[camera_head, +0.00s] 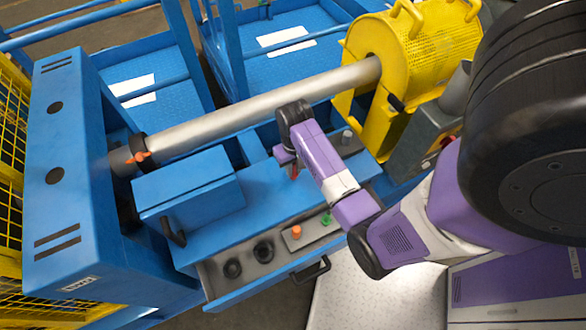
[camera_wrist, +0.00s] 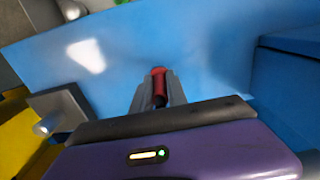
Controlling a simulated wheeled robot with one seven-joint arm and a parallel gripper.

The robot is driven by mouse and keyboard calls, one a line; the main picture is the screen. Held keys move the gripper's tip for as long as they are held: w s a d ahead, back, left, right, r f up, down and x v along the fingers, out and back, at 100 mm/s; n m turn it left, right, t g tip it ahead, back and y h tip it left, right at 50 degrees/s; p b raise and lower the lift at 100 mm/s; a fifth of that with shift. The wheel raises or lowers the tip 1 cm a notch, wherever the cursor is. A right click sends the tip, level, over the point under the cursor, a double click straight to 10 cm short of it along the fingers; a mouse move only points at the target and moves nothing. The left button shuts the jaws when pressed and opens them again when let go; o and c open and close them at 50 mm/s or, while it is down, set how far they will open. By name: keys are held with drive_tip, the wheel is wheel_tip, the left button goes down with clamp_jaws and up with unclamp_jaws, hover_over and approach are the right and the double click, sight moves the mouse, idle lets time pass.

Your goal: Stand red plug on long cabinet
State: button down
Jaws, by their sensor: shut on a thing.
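The red plug (camera_wrist: 158,84) is held between the two grey fingers of my gripper (camera_wrist: 158,92) in the wrist view. Its red end shows between the fingertips; the fingers hide much of the rest. In the head view the red plug (camera_head: 294,172) is a small red spot beneath my gripper (camera_head: 290,165). The long blue cabinet (camera_head: 270,212) lies below the gripper, and its blue top (camera_wrist: 215,70) fills the middle of the wrist view. I cannot tell whether the plug touches the cabinet top.
A blue box (camera_head: 190,185) stands on the cabinet to the left. A grey shaft (camera_head: 240,112) runs behind my arm to a yellow mesh guard (camera_head: 420,50). An open drawer (camera_head: 270,258) at the front holds black knobs and orange and green buttons. Bare blue top surrounds the gripper.

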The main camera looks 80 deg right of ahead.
drive_tip(key=shift+f, duration=0.2)
drive_tip(key=c, duration=1.3)
unclamp_jaws()
drive_tip(key=shift+r, duration=0.1)
